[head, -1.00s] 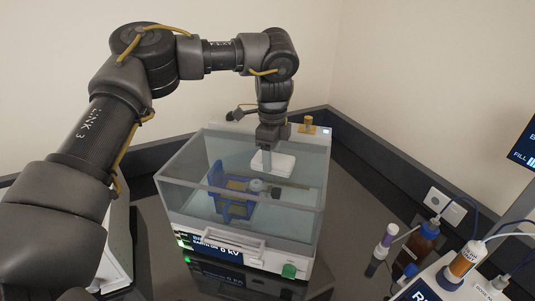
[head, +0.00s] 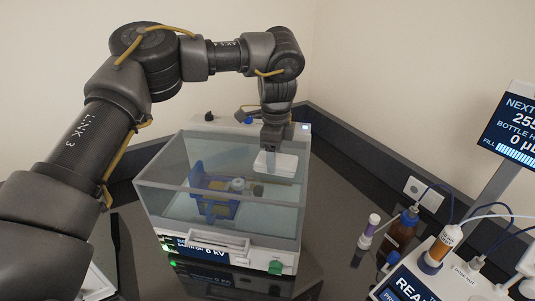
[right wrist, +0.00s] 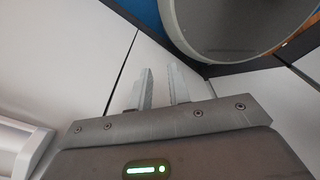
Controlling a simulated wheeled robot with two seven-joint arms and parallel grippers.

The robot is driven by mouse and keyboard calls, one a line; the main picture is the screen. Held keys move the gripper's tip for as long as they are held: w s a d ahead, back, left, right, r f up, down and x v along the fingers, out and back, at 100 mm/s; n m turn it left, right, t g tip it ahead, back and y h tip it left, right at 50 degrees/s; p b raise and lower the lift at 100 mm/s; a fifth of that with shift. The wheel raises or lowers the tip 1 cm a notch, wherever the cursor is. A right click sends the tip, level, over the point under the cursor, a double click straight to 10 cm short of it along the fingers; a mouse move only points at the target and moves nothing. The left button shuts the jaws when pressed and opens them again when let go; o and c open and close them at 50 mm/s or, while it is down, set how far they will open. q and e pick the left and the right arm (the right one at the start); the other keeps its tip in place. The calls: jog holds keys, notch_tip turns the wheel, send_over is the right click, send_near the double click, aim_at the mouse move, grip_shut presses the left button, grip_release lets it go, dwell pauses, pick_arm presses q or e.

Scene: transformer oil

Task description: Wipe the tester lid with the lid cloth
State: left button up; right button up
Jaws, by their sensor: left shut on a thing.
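The tester (head: 165,205) is a box with a clear lid (head: 190,163), and a blue frame with a small round part shows inside it. The lid is down. My left gripper (head: 274,149) comes down from above and is shut on the white lid cloth (head: 275,164). The cloth lies flat at the right back part of the lid and looks in contact with it. My right gripper (right wrist: 160,75) shows only in the right wrist view. Its two fingers stand apart with nothing between them.
A screen (head: 513,130) is at the far right. Dark tabletop between the tester and bottles is clear.

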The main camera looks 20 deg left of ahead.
aim_at(259, 156)
pick_arm(q)
jog(key=shift+s+a, duration=0.1)
jog(key=shift+a, duration=0.1)
jog(key=shift+s+a, duration=0.15)
jog(key=shift+a, duration=0.7)
jog(key=shift+s+a, duration=0.1)
jog(key=shift+a, duration=0.75)
jog(key=shift+a, duration=0.2)
jog(key=shift+s+a+f, duration=0.1)
jog(key=shift+s+a, duration=0.1)
jog(key=shift+a, duration=0.5)
jog(key=shift+s+a, duration=0.2)
jog(key=shift+a, duration=0.5)
jog(key=shift+s+a, duration=0.2)
jog(key=shift+a, duration=0.7)
jog(key=shift+s+a, duration=0.15)
jog(key=shift+a, duration=0.7)
jog(key=shift+s+a, duration=0.15)
jog(key=shift+a, duration=0.7)
jog(key=shift+s+a, duration=0.1)
jog(key=shift+a, duration=0.7)
